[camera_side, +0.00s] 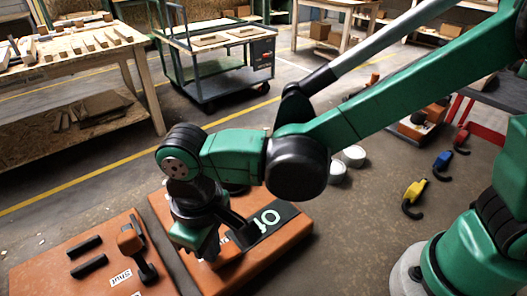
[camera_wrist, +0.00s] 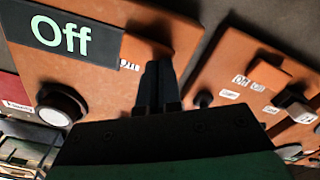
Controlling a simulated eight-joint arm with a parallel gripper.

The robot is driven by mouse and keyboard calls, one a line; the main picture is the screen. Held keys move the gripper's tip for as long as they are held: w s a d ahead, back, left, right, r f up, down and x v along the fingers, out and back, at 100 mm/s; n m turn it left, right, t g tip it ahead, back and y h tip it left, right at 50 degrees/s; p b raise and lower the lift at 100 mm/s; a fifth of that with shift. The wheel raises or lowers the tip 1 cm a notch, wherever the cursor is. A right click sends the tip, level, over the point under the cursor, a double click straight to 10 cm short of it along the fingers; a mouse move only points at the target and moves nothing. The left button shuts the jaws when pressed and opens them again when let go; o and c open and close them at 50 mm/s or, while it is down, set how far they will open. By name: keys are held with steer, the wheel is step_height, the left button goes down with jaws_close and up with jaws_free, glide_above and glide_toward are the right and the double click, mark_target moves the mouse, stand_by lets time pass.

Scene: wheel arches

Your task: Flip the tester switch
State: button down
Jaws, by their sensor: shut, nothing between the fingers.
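The tester is an orange box (camera_side: 283,247) on the floor, with a dark display (camera_side: 284,216) on top. In the wrist view the display (camera_wrist: 75,35) reads "Off" in pale green letters. A small white label (camera_wrist: 129,65), partly covered, lies beside my fingers. My gripper (camera_side: 208,250) is over the left part of the tester, pointing down. In the wrist view its black fingers (camera_wrist: 158,85) are together and empty, close to the face. Whether they touch anything, I cannot tell. A switch under the fingers is hidden.
A second orange board (camera_side: 95,262) with black bars and an orange-handled lever (camera_side: 132,245) stands at left. The wrist view shows another orange panel (camera_wrist: 240,80) with labels at right. Yellow (camera_side: 414,192) and blue (camera_side: 442,160) tools lie at right.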

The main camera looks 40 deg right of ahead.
steer(key=shift+f, duration=0.45)
steer(key=shift+r, duration=3.5)
steer(key=w+d+r+m+t, duration=0.1)
steer(key=d+m+t, duration=0.5)
steer(key=d, duration=1.7)
steer(key=shift+d+r+t, duration=0.2)
steer(key=shift+t, duration=0.4)
